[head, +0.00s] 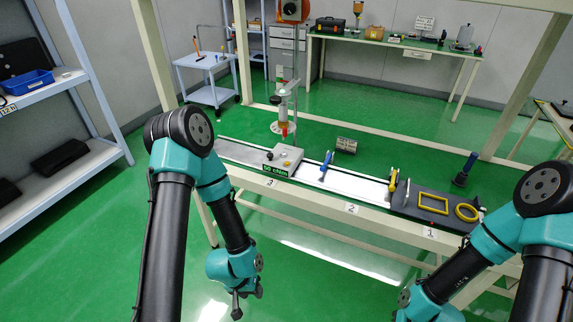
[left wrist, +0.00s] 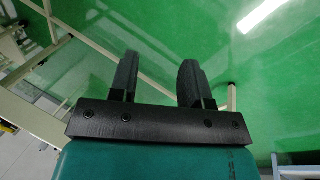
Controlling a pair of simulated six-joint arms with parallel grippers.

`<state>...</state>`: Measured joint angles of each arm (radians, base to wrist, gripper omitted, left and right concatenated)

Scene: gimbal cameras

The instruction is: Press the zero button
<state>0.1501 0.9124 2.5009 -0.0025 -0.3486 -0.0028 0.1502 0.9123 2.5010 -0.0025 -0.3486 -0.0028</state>
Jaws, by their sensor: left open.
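A grey boxed instrument (head: 284,158) stands at the left part of the bench, by the label 3. I cannot tell which part is the zero button. My left gripper (head: 239,302) hangs low in front of the bench, pointing down and well short of the instrument.
A stand (head: 284,110) rises behind the instrument. A shelf (head: 70,170) is at left. Floor before the bench is clear.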

